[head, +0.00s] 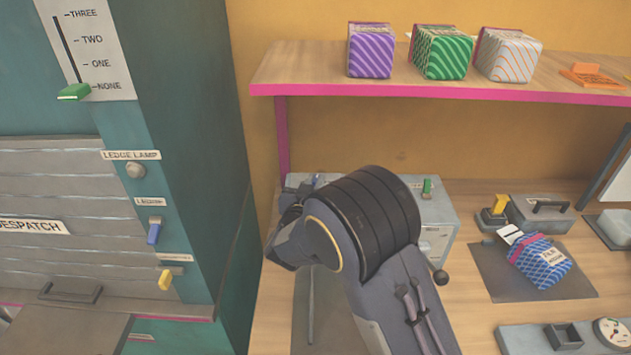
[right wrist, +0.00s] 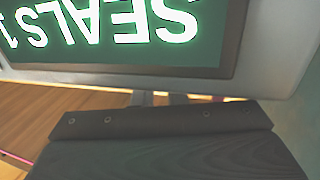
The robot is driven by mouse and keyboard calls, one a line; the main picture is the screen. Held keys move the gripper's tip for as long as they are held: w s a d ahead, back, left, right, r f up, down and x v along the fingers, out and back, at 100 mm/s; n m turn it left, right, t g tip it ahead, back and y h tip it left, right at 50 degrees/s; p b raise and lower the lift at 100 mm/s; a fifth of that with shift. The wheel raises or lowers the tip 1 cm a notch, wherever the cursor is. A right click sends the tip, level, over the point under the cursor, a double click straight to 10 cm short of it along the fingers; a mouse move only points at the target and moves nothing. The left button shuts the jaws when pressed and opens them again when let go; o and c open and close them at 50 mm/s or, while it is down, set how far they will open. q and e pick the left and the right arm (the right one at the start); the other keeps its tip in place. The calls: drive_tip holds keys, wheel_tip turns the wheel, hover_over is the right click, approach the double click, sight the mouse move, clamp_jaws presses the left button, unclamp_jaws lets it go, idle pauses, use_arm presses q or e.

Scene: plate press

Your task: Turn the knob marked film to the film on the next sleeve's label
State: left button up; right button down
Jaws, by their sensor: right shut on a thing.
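My right gripper (head: 285,235) is at the front of a grey machine (head: 440,220), mostly hidden by my own wrist and forearm in the head view. In the right wrist view my right gripper (right wrist: 162,99) has its two fingers close together, reaching to the machine just below a green screen (right wrist: 110,35). The screen shows "SEALS 1" upside down. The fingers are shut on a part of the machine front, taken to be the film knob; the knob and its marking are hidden. My left gripper is not in view.
A blue patterned parcel (head: 540,262) with a white label, too small to read surely, lies on a dark mat (head: 490,268). Purple (head: 370,52), green (head: 441,54) and white-orange (head: 508,56) parcels stand on the shelf. A teal cabinet (head: 180,120) with switches stands left.

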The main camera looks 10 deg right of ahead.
drive_tip(key=m+g+h, duration=0.2)
drive_tip(key=h, duration=0.1)
drive_tip(key=m+g+h+p, duration=0.1)
drive_tip(key=shift+w+a+m+h, duration=0.2)
drive_tip(key=shift+a+m+h, duration=0.1)
drive_tip(key=shift+w+m+g+h, duration=0.15)
drive_tip(key=shift+m+g+h, duration=1.65)
drive_tip(key=shift+g, duration=0.8)
drive_tip(key=c, duration=1.5)
unclamp_jaws()
drive_tip(key=shift+o, duration=0.2)
